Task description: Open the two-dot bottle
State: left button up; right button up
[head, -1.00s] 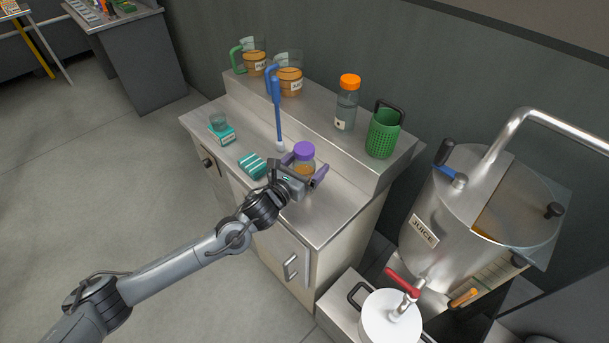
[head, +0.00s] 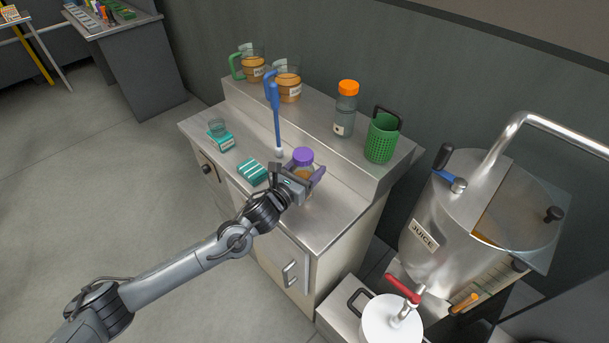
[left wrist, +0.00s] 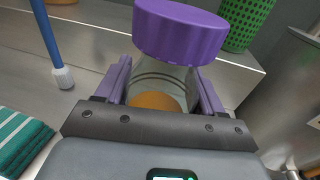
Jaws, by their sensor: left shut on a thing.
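A clear bottle with a purple cap (head: 303,156) and orange contents stands on the steel counter. My left gripper (head: 298,176) is shut on its body below the cap. In the left wrist view the purple-capped bottle (left wrist: 178,35) stands between the two purple fingers, with its cap on. A second clear bottle with an orange cap (head: 347,108) stands upright on the raised shelf behind, also closed. I cannot make out dots on either bottle. The front of the held bottle is partly hidden by my gripper. My right gripper is not in view.
A green perforated basket (head: 382,138) and two jugs (head: 288,84) are on the shelf. A steel juice tank (head: 440,215) stands at right. The counter's front right is clear.

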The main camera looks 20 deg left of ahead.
aim_at(307, 157)
pick_arm(q)
jog(key=shift+r, duration=0.1)
jog(key=shift+r+p, duration=0.3)
jog(key=shift+r, duration=0.5)
notch_tip(307, 157, up, 2)
jog(key=shift+r+p, duration=0.25)
jog(key=shift+p, duration=0.15)
jog(key=d+r+p, duration=0.1)
jog(key=d+r, duration=0.5)
jog(key=d, duration=0.5)
jog(key=shift+s+d+r+p, duration=0.15)
jog(key=shift+d+r+p, duration=0.15)
jog(key=shift+d+r, duration=0.1)
jog(key=o, duration=0.5)
jog(key=c, duration=0.8)
